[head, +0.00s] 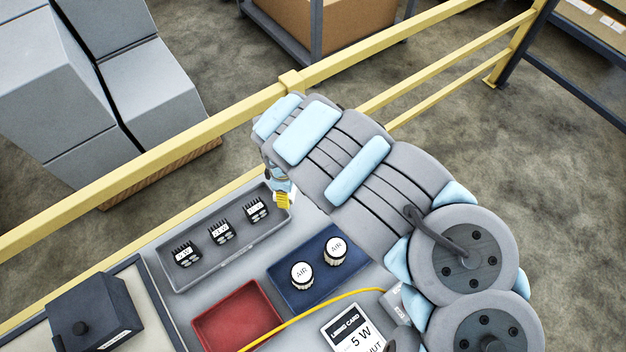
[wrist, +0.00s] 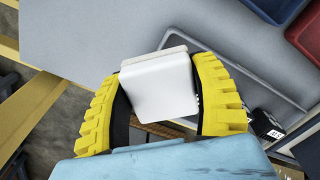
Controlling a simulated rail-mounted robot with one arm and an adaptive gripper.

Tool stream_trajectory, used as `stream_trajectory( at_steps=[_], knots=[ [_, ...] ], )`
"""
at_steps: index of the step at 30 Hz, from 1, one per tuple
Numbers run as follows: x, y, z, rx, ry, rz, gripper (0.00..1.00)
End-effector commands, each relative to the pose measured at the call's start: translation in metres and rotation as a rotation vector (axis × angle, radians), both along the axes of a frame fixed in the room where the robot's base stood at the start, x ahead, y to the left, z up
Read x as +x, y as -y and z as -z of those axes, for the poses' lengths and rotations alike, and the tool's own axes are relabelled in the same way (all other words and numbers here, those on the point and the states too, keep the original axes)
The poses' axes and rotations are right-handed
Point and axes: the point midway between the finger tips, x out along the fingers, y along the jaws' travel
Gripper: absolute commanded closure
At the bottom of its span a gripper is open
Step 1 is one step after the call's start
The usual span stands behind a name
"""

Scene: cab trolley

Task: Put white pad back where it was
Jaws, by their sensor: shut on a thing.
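The white pad (wrist: 160,85) is between the yellow ribbed fingers of my gripper (wrist: 163,78) in the wrist view. My gripper is shut on it, with one finger against each side. In the head view my gripper (head: 283,198) is at the right end of the grey tray (head: 239,243), and only a yellow finger and a small white edge show; my arm hides the rest. The grey tray also shows in the wrist view (wrist: 237,75), to the right of the pad. I cannot tell how high the pad is above the surface.
The grey tray holds black labelled blocks (head: 220,232). A blue tray (head: 306,268) with two AIR caps (head: 302,275) and a red tray (head: 238,318) are nearer. A yellow cable (head: 320,305) crosses the front. A yellow rail (head: 200,133) runs behind. A dark box (head: 95,318) stands front left.

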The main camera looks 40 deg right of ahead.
Motion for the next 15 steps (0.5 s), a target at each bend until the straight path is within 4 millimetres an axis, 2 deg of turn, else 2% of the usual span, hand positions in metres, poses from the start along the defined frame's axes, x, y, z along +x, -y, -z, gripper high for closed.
stream_trajectory(
  at_steps=[1,6,10,15],
  knots=[
    [-0.016,0.013,0.008,0.0,-0.008,-0.003,0.75],
    [-0.041,0.036,0.02,0.0,-0.001,-0.03,0.75],
    [-0.047,0.043,0.025,-0.001,0.0,-0.038,0.75],
    [-0.041,0.051,0.035,-0.001,0.001,-0.04,0.75]
  ],
)
